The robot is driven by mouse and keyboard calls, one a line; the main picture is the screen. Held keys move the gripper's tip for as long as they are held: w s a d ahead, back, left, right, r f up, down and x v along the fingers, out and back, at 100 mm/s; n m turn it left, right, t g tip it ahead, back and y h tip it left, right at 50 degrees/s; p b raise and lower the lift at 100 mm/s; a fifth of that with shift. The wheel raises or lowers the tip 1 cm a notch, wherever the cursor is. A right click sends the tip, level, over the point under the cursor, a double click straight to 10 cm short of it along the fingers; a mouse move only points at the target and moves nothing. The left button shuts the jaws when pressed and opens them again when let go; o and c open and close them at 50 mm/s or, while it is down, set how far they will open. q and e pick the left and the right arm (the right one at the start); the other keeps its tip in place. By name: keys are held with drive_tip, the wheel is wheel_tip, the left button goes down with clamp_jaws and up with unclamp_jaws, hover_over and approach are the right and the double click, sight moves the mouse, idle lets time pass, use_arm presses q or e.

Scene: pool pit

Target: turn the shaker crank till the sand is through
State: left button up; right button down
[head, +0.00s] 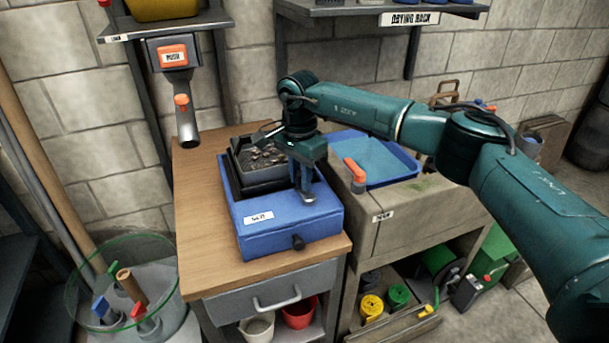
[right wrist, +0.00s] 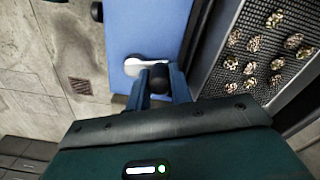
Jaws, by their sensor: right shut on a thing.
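The shaker is a blue box (head: 268,228) on the wooden bench top, with a dark mesh tray (head: 238,172) on its back part. Brownish speckled lumps lie on the mesh; the right wrist view shows several of them (right wrist: 250,67) spread apart. No loose sand shows on the mesh there. The silver crank (right wrist: 140,66) lies on the blue top and ends in a black knob (right wrist: 159,72). My right gripper (head: 304,188) points down at the box's right side and is shut on that knob, seen in the right wrist view (right wrist: 160,88). My left gripper is out of view.
A blue tray (head: 400,168) and an orange-handled tap (head: 354,172) are on the sink unit to the right. A tub with several tools (head: 170,322) stands at the left.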

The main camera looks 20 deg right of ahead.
sight(296, 174)
drive_tip(key=shift+s+a+n, duration=0.1)
drive_tip(key=shift+a+n, duration=0.15)
drive_tip(key=shift+n, duration=0.5)
drive_tip(key=shift+s+a+n, duration=0.1)
drive_tip(key=shift+a+n, duration=0.1)
drive_tip(key=shift+n, duration=0.55)
drive_tip(key=c, duration=1.3)
unclamp_jaws()
drive_tip(key=shift+o, duration=0.2)
drive_tip(key=shift+r, duration=0.1)
wheel_tip(296, 174, up, 13)
drive_tip(key=shift+w+a, duration=0.1)
